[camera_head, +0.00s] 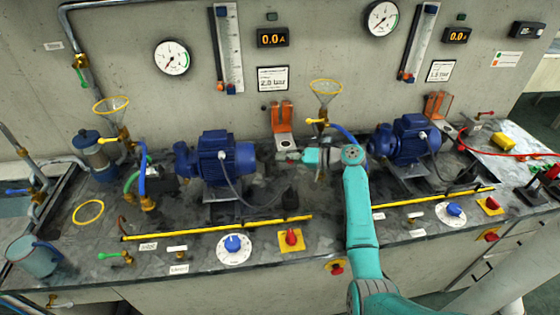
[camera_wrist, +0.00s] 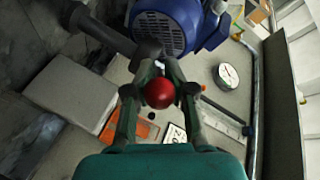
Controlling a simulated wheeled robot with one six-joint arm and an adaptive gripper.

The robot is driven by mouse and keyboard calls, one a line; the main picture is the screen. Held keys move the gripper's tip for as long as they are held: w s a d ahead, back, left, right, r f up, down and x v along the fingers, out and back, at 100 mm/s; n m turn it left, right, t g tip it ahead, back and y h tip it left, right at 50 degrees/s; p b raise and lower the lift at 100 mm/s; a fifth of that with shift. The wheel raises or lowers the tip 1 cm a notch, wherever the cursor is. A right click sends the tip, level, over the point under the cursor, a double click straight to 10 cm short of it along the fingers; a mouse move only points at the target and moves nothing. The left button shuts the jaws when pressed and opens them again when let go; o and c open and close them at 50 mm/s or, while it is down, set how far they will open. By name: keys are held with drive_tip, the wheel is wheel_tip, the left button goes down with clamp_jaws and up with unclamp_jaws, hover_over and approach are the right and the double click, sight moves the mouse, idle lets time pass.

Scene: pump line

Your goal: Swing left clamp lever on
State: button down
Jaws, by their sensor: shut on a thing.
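The left clamp lever's red ball knob (camera_wrist: 158,93) shows in the wrist view between my fingertips. My gripper (camera_wrist: 160,88) is shut on it, one finger on each side. A dark rod-like part (camera_wrist: 105,32) runs up and left beyond the knob; I cannot tell whether it belongs to the lever. In the head view my gripper (camera_head: 290,157) points left, just right of the left blue pump motor (camera_head: 226,157) and below the orange bracket (camera_head: 282,116). The knob and lever cannot be made out there. The same motor fills the top of the wrist view (camera_wrist: 168,22).
The right pump motor (camera_head: 405,138) stands close to the right of my arm. A yellow-rimmed funnel (camera_head: 326,88) rises behind my gripper, with a blue hose (camera_head: 343,133) beside it. A yellow rail (camera_head: 215,229), a blue dial (camera_head: 233,244) and a red switch (camera_head: 291,238) lie along the front.

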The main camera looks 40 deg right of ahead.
drive_tip(key=shift+w+d+f+n+g+y, duration=0.1)
drive_tip(key=shift+d+n+g+y, duration=0.35)
drive_tip(key=shift+n+g+y, duration=0.25)
drive_tip(key=shift+d+n+g+y, duration=0.5)
drive_tip(key=shift+n+y, duration=0.1)
drive_tip(key=shift+y, duration=0.2)
drive_tip(key=c, duration=1.2)
unclamp_jaws()
drive_tip(key=shift+d, duration=0.1)
drive_tip(key=shift+c, duration=0.2)
drive_tip(key=v, duration=1.1)
drive_tip(key=shift+s+d, duration=0.25)
drive_tip(key=shift+d, duration=0.05)
